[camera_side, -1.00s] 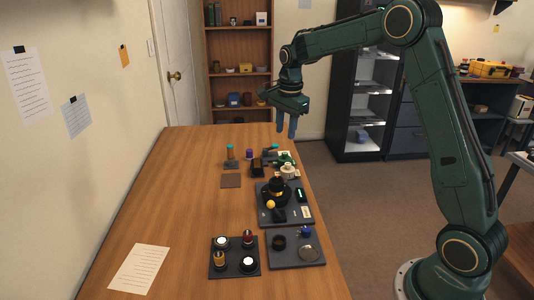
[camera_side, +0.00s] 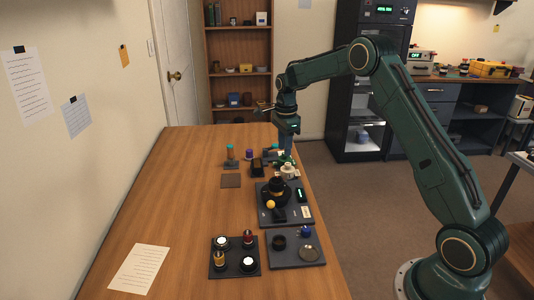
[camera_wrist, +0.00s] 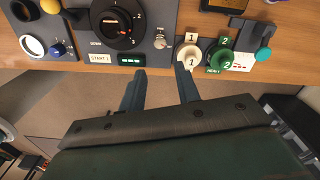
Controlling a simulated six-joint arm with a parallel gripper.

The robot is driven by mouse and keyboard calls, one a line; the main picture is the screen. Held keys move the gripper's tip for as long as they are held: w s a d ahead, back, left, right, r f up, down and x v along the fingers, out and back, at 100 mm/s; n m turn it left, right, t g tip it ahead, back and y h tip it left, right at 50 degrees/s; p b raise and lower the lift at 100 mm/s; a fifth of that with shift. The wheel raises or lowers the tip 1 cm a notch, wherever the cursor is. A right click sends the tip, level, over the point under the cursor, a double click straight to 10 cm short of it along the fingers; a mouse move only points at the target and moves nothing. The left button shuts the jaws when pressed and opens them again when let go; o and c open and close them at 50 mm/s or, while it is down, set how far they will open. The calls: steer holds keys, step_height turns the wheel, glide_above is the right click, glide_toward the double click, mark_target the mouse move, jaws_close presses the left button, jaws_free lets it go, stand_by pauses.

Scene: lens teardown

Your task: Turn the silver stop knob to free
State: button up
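The silver stop knob (camera_wrist: 160,41) appears to be the small metal knob at the right edge of the dark grey panel (camera_wrist: 150,12) in the wrist view. Markings beside it are too small to read. In the side view the panel (camera_side: 264,216) lies on the table, and I cannot make out the knob there. My gripper (camera_wrist: 160,72) is open and empty, with its two blue-grey fingers apart. In the wrist picture the fingertips are just below the knob, and the knob lies between their lines. In the side view my gripper (camera_side: 286,152) points down near the panel's far end.
A black dial (camera_wrist: 116,22) is on the panel. A cream piece marked 1 (camera_wrist: 189,52) and a green piece marked 2 (camera_wrist: 222,60) stand beside the panel, close to the right finger. A second tray (camera_side: 295,262) is nearer the side camera. The table's left half is mostly clear.

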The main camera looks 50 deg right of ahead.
step_height(320, 180, down, 13)
steer(key=shift+r, duration=0.15)
stand_by(0.4)
jaws_close()
